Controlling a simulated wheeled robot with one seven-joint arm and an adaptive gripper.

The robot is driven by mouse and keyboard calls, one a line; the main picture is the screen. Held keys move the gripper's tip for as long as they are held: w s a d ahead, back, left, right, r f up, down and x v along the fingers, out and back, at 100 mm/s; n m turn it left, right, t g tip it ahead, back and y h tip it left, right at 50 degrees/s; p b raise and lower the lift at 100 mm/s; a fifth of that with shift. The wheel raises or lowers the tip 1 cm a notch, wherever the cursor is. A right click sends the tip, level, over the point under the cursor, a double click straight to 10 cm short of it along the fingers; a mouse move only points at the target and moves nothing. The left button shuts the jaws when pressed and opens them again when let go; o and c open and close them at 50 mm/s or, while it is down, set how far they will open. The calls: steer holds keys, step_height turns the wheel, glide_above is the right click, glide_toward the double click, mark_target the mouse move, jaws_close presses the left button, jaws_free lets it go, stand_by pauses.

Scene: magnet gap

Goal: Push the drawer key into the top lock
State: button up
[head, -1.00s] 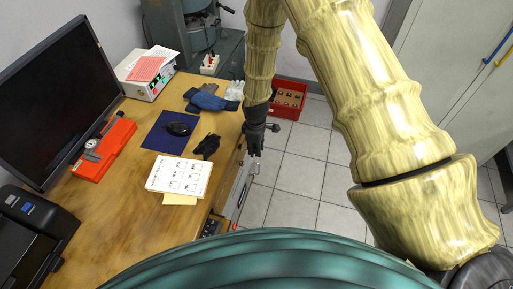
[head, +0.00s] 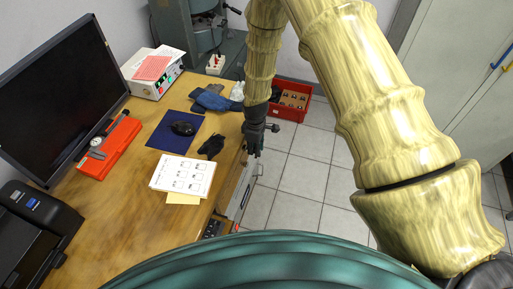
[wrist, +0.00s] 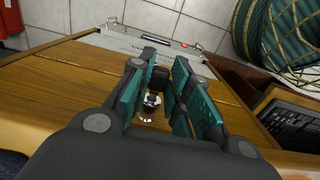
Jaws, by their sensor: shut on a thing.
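My gripper (head: 254,148) is at the right side of the desk, low beside its edge. In the wrist view its teal-padded fingers (wrist: 163,80) are closed around a small dark piece (wrist: 161,77), seemingly the key's head. The fingers hide most of it. A round metal lock (wrist: 149,108) shows between the fingers against the wooden drawer front (wrist: 75,75). I cannot tell whether the key touches the lock or is in it. In the head view the key and lock are too small or hidden to make out.
A grey drawer or panel with handles (wrist: 150,47) lies beyond the wood front. A red crate (head: 292,117) stands on the tiled floor, otherwise largely free.

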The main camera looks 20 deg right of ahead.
steer(key=shift+w+a, duration=0.2)
steer(key=shift+a, duration=0.05)
steer(key=o, duration=0.8)
step_height(320, 180, up, 12)
stand_by(0.4)
stand_by(0.4)
